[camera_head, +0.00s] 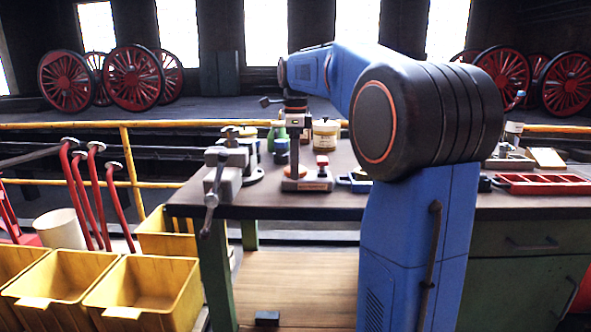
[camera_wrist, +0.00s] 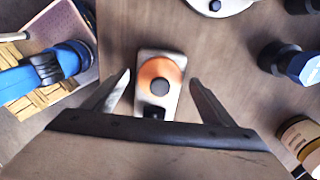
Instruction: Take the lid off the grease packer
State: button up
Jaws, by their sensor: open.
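My gripper (camera_wrist: 160,80) is open and points down at the bench. Its two fingers stand apart on either side of a narrow grey block with an orange round disc (camera_wrist: 163,70) and a dark centre knob. A round pale disc with a dark blue knob (camera_wrist: 215,5) is cut off at the wrist view's top edge. I cannot tell for certain which of these is the grease packer.
A labelled amber jar (camera_head: 325,134) stands behind. Dark blue-capped containers (camera_wrist: 290,62) are right in the wrist view. A grey vice (camera_head: 225,172) is at the bench's left end, and a red tray (camera_head: 543,180) is right.

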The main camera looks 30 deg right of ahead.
jog(key=shift+c, duration=0.7)
jog(key=c, duration=1)
